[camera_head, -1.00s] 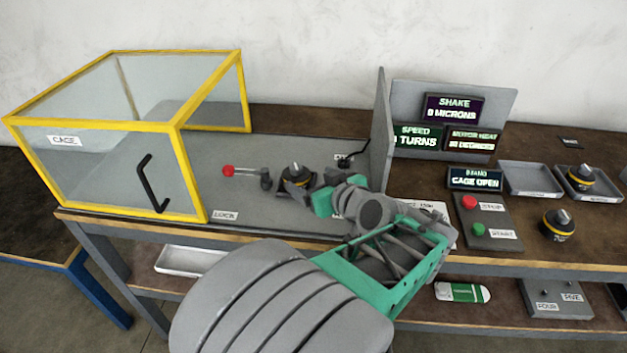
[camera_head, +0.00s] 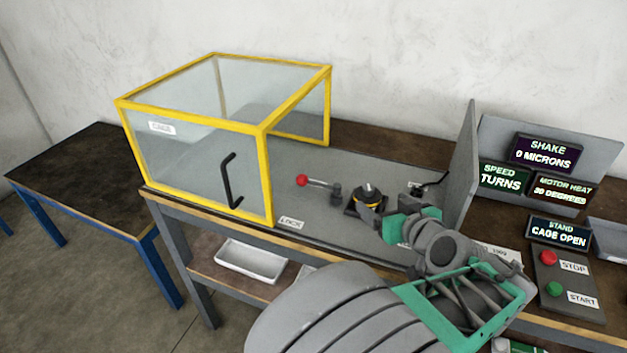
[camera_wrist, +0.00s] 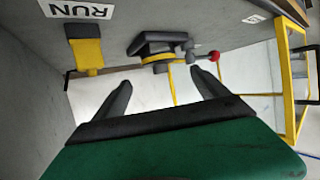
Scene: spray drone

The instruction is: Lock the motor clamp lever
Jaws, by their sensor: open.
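The clamp lever is a grey arm with a red ball knob (camera_head: 302,180), pointing left from its pivot (camera_head: 336,190) on the grey stand plate. The motor (camera_head: 368,194), black with a yellow band, sits in its mount just right of the lever. A LOCK label (camera_head: 291,223) lies on the plate's front edge. My gripper (camera_head: 376,216) is open and empty in front of and right of the motor, partly covering its mount. In the wrist view the fingers (camera_wrist: 165,92) are spread apart, with the motor (camera_wrist: 158,55) and red knob (camera_wrist: 214,56) beyond them, upside down.
The yellow-framed clear cage (camera_head: 222,140) stands left of the lever with a black handle. An upright grey panel (camera_head: 460,155) stands to the right, near displays including one reading CAGE OPEN (camera_head: 559,231). Stop and start buttons (camera_head: 549,257) sit at front right.

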